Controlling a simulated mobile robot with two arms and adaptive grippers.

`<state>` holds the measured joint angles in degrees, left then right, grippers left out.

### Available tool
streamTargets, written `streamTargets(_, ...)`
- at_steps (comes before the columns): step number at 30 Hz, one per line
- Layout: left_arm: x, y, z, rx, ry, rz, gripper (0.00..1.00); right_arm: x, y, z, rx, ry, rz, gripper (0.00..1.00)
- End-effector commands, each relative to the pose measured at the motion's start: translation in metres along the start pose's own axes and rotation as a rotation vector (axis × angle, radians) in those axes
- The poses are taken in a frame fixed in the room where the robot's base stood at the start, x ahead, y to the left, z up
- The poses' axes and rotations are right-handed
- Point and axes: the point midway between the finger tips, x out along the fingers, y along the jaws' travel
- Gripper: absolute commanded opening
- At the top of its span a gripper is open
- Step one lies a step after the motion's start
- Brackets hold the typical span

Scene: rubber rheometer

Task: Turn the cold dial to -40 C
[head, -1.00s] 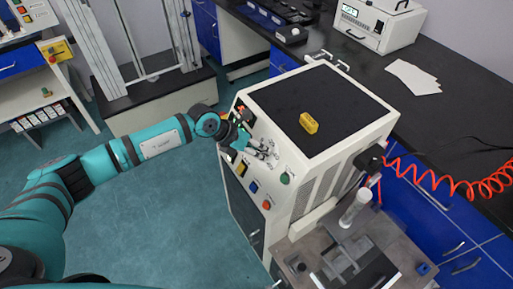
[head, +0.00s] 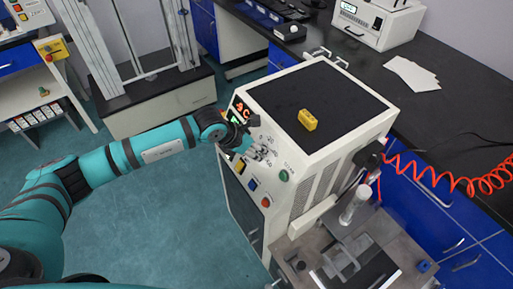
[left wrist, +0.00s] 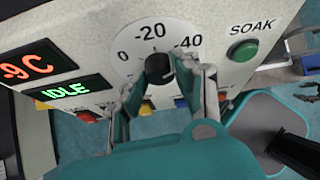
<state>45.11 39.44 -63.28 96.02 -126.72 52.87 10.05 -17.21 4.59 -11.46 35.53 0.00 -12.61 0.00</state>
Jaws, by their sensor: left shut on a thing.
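The cold dial (left wrist: 158,67) is a black knob on a round white scale marked 0, -20 and -40 in the left wrist view. My left gripper (left wrist: 165,76) has its fingers on either side of the knob and is shut on it. I cannot clearly make out the knob's pointer. An orange display (left wrist: 30,64) left of the scale reads -9 C, and a green one (left wrist: 63,92) below it reads IDLE. In the head view my left gripper (head: 261,151) is at the front panel of the white cabinet (head: 305,175) and largely hides the dial. My right gripper is not in view.
A green SOAK button (left wrist: 243,50) is close to the right finger. The floor left of the cabinet is clear.

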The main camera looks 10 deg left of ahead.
Motion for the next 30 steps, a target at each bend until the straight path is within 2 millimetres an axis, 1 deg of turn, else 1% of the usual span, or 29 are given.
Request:
streamTargets(1,0.001,0.0,-0.003,-0.001,0.007,-0.001,0.0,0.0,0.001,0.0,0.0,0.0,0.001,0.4)
streamTargets(5,0.001,0.0,-0.003,-0.002,0.007,-0.001,0.0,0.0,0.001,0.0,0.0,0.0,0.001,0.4)
streamTargets(6,0.001,0.0,-0.003,-0.002,0.007,-0.001,0.35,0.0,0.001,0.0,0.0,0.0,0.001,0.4)
streamTargets(10,0.001,0.0,-0.003,-0.002,0.006,-0.001,0.52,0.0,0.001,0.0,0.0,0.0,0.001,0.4)
streamTargets(11,0.001,0.0,-0.002,-0.002,0.005,-0.001,0.54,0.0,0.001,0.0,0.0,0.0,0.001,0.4)
streamTargets(20,-0.003,0.0,-0.001,-0.001,0.002,0.0,0.54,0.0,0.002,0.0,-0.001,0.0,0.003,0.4)
streamTargets(23,-0.013,0.001,0.0,-0.001,0.0,0.0,0.54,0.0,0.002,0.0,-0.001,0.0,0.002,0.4)
streamTargets(26,-0.031,0.001,-0.001,0.0,0.0,0.001,0.54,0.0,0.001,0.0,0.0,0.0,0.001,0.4)
streamTargets(30,-0.063,0.001,-0.001,0.001,0.001,0.002,0.54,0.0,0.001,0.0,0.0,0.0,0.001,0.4)
